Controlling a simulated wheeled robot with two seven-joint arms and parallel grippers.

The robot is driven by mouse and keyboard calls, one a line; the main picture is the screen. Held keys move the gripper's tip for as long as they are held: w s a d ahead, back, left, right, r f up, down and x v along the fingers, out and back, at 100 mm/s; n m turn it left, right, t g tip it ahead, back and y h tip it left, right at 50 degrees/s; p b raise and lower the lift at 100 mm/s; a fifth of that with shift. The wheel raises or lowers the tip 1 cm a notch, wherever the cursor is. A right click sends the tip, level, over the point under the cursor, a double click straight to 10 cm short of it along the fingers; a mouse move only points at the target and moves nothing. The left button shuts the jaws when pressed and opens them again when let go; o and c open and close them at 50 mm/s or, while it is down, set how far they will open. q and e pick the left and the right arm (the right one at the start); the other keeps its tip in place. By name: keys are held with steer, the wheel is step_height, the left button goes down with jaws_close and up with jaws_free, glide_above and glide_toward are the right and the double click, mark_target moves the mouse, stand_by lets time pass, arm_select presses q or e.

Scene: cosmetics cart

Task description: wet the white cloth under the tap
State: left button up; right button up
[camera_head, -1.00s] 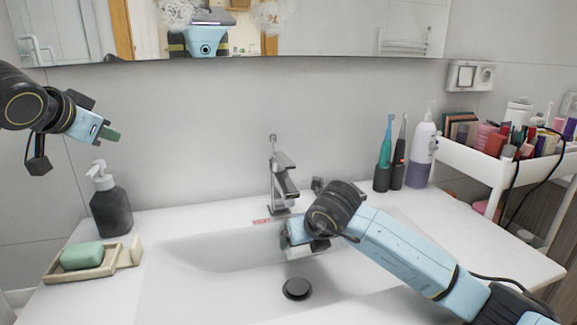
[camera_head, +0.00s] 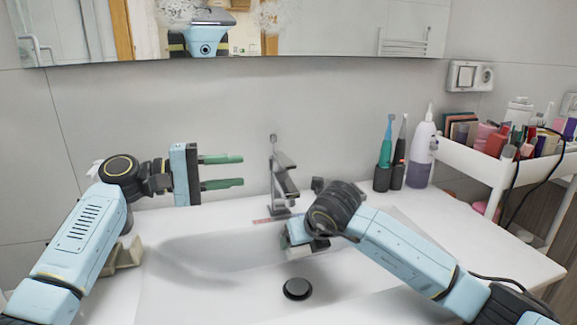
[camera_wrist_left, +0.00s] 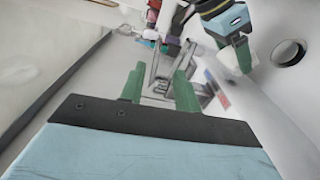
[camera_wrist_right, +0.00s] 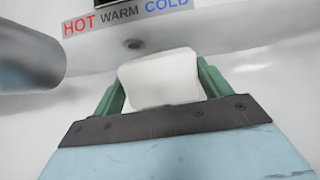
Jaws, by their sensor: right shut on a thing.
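The white cloth (camera_wrist_right: 160,80) is folded into a small block between the green fingers of my right gripper (camera_wrist_right: 160,92), which is shut on it. In the head view my right gripper (camera_head: 302,238) is low over the basin, just below the tap; the arm mostly hides the cloth there. The chrome tap (camera_head: 283,178) stands at the back of the sink; a grey cylinder, probably its spout, shows left of the cloth in the right wrist view. My left gripper (camera_head: 240,171) is open and empty, left of the tap, fingers pointing at it. No water stream shows.
The white basin (camera_head: 200,262) has a black drain (camera_head: 297,288). A HOT WARM COLD label (camera_wrist_right: 125,14) is behind the cloth. Toothbrushes (camera_head: 386,150) and a white-purple bottle (camera_head: 422,155) stand right, beside a loaded cart (camera_head: 480,160). My left arm covers the soap dispenser and soap dish.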

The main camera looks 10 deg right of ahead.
mark_target(283, 166)
arm_select(q)
steer(key=shift+h, duration=0.3)
steer(key=d, duration=1.2)
steer(key=shift+c, duration=0.4)
jaws_close()
